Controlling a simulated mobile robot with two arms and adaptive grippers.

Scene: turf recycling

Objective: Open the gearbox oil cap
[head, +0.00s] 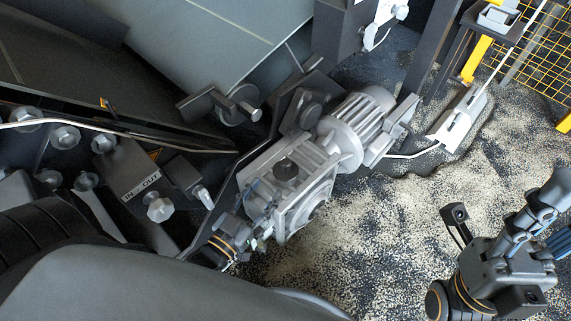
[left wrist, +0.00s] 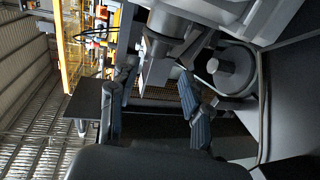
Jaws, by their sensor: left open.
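The gearbox (head: 300,192) is a grey finned housing in the middle of the head view, joined to a ribbed grey motor (head: 352,128). A round dark cap (head: 286,169), which looks like the oil cap, sits on the gearbox's upper face. The cap cannot be made out there.
A grey panel (head: 215,35) and a roller (head: 238,106) lie behind the gearbox. Yellow mesh fencing (head: 545,60) stands at the upper right. Granule-covered ground (head: 375,225) is open between gearbox and gripper.

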